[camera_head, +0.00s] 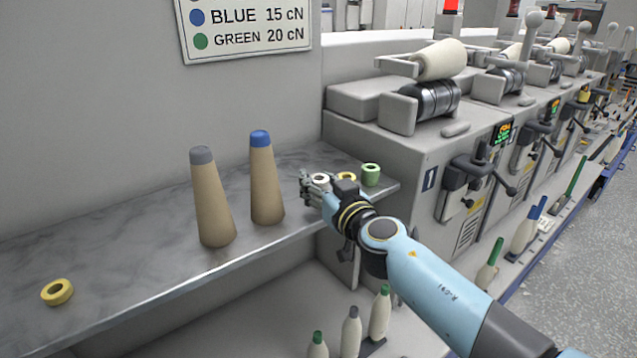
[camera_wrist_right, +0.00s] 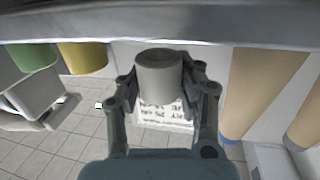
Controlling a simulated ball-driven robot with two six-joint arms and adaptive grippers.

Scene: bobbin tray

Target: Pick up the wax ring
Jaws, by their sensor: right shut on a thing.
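The wax ring, a small white cylinder, is between the fingers of my right gripper (camera_head: 309,187) at the far end of the grey shelf (camera_head: 130,230). Its pale top (camera_head: 321,178) shows in the head view. In the right wrist view the ring (camera_wrist_right: 160,78) sits between the two fingers of the gripper (camera_wrist_right: 160,92), which is shut on it. I cannot tell whether the ring touches the shelf. My left gripper is in neither view.
A yellow ring (camera_head: 346,176) and a green ring (camera_head: 371,174) stand just right of the gripper. Two tan cones, grey-tipped (camera_head: 213,205) and blue-tipped (camera_head: 265,185), stand to its left. A machine (camera_head: 395,140) rises behind the shelf end.

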